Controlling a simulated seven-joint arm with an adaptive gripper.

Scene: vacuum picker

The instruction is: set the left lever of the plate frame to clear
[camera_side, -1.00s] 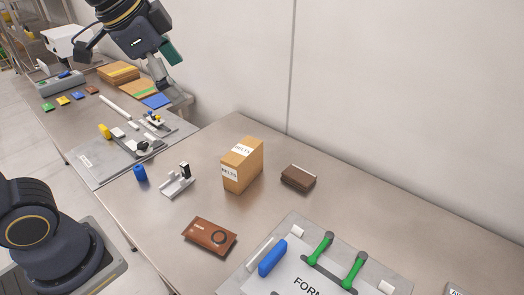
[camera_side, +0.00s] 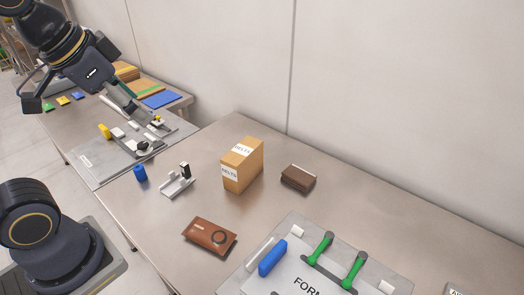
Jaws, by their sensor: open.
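A grey frame (camera_side: 298,226) holding a white sheet marked "FORM" (camera_side: 305,286) lies at the lower right and is cut off by the picture's bottom edge. Two green levers stand on it, the left one (camera_side: 320,248) and the right one (camera_side: 353,270), both slanting up to the right. A blue bar (camera_side: 272,258) lies left of them. My gripper (camera_side: 145,121) is open and points down over the far end of a grey board at the upper left, far from the levers. Its fingertips are small and partly hidden, and I cannot tell whether they touch anything.
The grey board (camera_side: 92,166) carries small white, yellow and black parts. A blue cylinder (camera_side: 140,173), a metal bracket (camera_side: 177,184), a "BELTS" box (camera_side: 242,166), a brown wallet-like pouch (camera_side: 210,236) and a dark brown block (camera_side: 298,179) stand between. A wall runs behind.

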